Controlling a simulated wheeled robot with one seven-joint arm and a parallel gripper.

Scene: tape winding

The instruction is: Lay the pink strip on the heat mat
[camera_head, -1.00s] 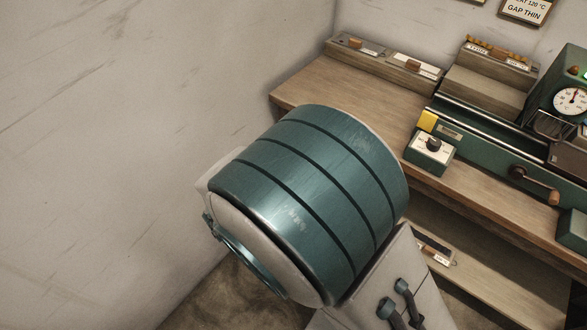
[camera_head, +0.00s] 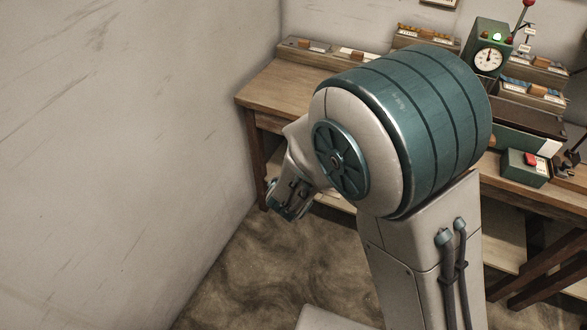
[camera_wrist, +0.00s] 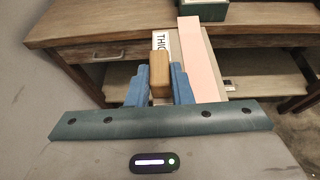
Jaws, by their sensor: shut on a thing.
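In the wrist view my gripper (camera_wrist: 159,88) has its blue fingers shut on a small wooden block (camera_wrist: 159,68). The block looks like the handle of a narrow grey carrier with a white label reading "THIC…", partly hidden. The long pink strip (camera_wrist: 202,65) lies along the carrier, just right of the fingers, and points away from me toward the bench. In the head view my wrist end shows small at lower left of my teal arm joint; the strip is hidden there. I cannot make out the heat mat for certain in either view.
The wooden bench (camera_head: 262,92) stands along the back wall. On it are a green gauge machine (camera_head: 489,50), a control box with a red button (camera_head: 525,165) and labelled trays with wooden handles (camera_head: 427,38). A lower shelf runs beneath. Floor in front is clear.

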